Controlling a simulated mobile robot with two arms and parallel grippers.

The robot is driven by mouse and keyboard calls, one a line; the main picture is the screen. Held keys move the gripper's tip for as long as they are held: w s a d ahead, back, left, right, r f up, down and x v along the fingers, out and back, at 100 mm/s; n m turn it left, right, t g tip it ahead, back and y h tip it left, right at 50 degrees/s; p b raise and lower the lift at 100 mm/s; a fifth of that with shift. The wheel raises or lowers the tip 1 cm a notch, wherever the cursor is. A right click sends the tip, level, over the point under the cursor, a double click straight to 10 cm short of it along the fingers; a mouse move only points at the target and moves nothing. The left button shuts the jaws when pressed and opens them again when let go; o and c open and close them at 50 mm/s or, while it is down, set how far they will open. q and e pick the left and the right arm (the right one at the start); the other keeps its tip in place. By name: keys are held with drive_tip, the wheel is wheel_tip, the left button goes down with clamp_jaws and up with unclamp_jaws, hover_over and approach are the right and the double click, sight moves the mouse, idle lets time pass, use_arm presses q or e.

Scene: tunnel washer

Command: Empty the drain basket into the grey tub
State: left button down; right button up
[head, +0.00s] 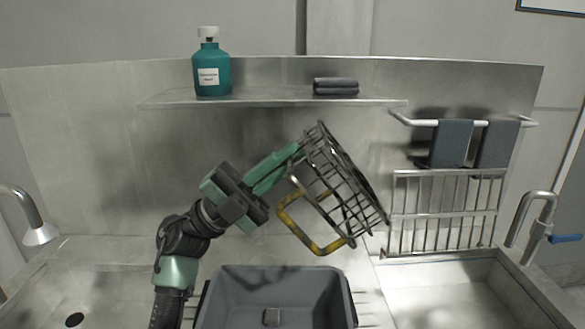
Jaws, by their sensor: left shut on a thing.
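The drain basket (345,180) is a dark wire basket with a yellow-sleeved handle (301,236). It hangs in the air, tilted, above and slightly right of the grey tub. My left gripper (290,158) is shut on the basket at its upper left edge. The grey tub (278,285) stands open at the bottom middle. My right gripper is not in view.
Sinks lie left and right, with a left faucet (32,220) and a right faucet (538,220). A shelf (270,99) holds a teal bottle (211,68) and folded dark cloths (335,87). Grey towels (452,143) hang above a wire rack (445,213) right of the basket.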

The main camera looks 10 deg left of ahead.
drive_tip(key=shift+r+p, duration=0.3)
drive_tip(key=shift+p, duration=0.05)
idle(0.9)
